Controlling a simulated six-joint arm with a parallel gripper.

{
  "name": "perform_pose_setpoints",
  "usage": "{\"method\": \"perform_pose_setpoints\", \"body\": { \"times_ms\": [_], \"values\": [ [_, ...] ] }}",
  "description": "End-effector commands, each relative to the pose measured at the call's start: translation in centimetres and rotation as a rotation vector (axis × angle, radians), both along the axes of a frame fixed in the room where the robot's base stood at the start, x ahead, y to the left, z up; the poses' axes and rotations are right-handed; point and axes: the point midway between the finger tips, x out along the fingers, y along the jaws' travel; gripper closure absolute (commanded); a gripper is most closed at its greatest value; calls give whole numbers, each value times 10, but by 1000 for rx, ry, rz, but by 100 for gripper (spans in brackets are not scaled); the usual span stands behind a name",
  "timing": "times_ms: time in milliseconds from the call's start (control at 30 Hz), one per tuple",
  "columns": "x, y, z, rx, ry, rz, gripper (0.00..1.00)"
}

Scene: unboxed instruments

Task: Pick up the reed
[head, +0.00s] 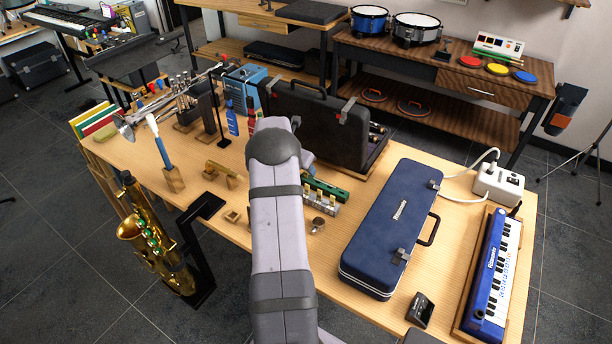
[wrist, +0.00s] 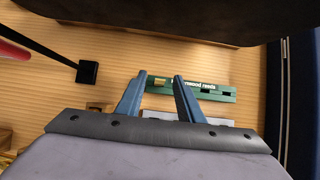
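A green strip-shaped reed holder (wrist: 222,95), with white lettering ending in "reeds", lies on the wooden table in the wrist view. A small tan piece that looks like a reed (wrist: 159,82) shows at its left end. My gripper (wrist: 160,78) is open, its two blue fingers apart, with the tan piece in view between the fingertips. I cannot tell how far above it they are. In the head view the green holder (head: 327,189) is partly behind my arm. My gripper's fingers are hidden there.
A closed blue case (head: 390,225) lies to the right. A grey holder with tan pieces (head: 322,206) sits in front of the green one. A black stand base (wrist: 87,72) is to the left.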

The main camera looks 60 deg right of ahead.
Motion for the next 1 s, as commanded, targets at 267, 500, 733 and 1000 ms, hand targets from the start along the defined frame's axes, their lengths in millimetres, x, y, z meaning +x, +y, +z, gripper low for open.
{"method": "perform_pose_setpoints", "body": {
  "times_ms": [267, 500, 733, 1000],
  "values": [
    [0, 0, 0, 0, 0, 0, 100],
    [0, 0, 1, 0, 0, 0, 100],
    [1, -1, 18, -3, -3, -1, 100],
    [0, -1, 63, -4, -3, -1, 100]
  ]
}}
